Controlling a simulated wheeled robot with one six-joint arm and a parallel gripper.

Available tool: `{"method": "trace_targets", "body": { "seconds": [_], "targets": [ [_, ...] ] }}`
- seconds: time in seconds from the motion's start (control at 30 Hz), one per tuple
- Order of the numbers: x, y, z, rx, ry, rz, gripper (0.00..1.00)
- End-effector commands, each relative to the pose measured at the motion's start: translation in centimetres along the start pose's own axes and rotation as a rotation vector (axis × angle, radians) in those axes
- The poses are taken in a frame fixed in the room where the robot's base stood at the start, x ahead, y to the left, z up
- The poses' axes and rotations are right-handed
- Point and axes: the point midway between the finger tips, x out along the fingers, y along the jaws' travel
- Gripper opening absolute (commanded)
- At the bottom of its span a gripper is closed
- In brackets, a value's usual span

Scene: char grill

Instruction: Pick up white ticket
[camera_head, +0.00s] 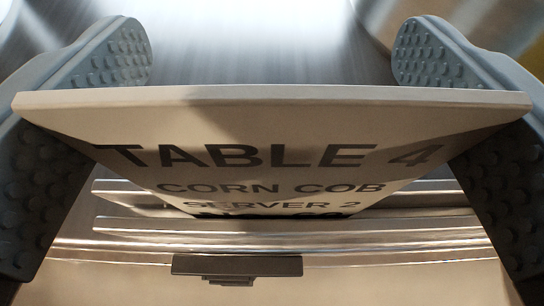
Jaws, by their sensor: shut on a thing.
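The white ticket (272,122) fills the middle of the head camera view, with its near edge across the frame. It carries dark print reading "TABLE 4", "CORN COB" and "SERVER 2", with a further line partly cut off. My gripper (272,60) has its two grey, studded fingers at the left and right sides of the ticket. It is shut on the ticket, which spans the gap between the fingers. The ticket's far end, lower in the picture, is partly hidden.
A metal rail (400,236) with several long ridges runs across below the ticket. A small dark bracket (237,265) sits at its lower middle. A brushed metal surface (270,35) lies beyond the fingers at the top.

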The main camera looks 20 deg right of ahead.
Motion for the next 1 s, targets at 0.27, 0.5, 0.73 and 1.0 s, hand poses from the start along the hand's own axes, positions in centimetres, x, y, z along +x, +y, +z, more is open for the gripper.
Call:
{"method": "trace_targets", "body": {
  "seconds": [0.27,0.5,0.73,1.0],
  "targets": [
    [-0.2,0.0,-0.6,0.001,0.001,0.000,0.55],
    [-1.2,0.0,-4.2,0.002,0.002,0.000,0.55],
    [-2.3,0.0,-7.7,0.001,0.002,0.000,0.55],
    [-2.9,0.0,-9.4,0.001,0.000,0.000,0.55]
  ]
}}
